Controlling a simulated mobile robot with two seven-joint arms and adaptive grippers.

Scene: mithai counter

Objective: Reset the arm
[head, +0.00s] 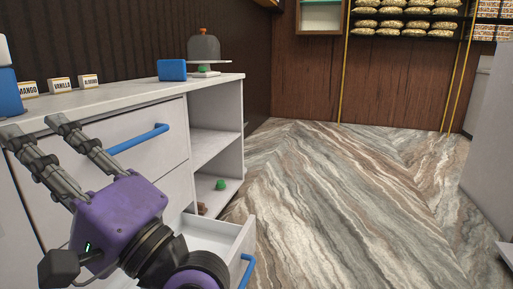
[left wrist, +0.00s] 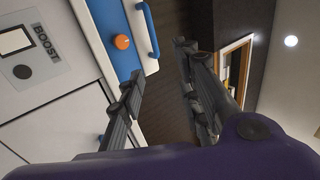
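My left gripper (head: 34,125) is purple with two dark grey fingers. In the head view it is at the lower left, in front of the white counter (head: 172,107) and its drawers. The fingers are spread apart with nothing between them. The left wrist view also shows the two open fingers (left wrist: 160,65), with a dark wall and floor between them. My right gripper is not in either view.
A lower drawer (head: 222,236) stands open beside my left arm. Small name cards (head: 61,85), a blue box (head: 172,70) and a domed stand (head: 204,48) are on the counter. A green item (head: 220,185) sits on a lower shelf. The marble floor (head: 350,190) is clear.

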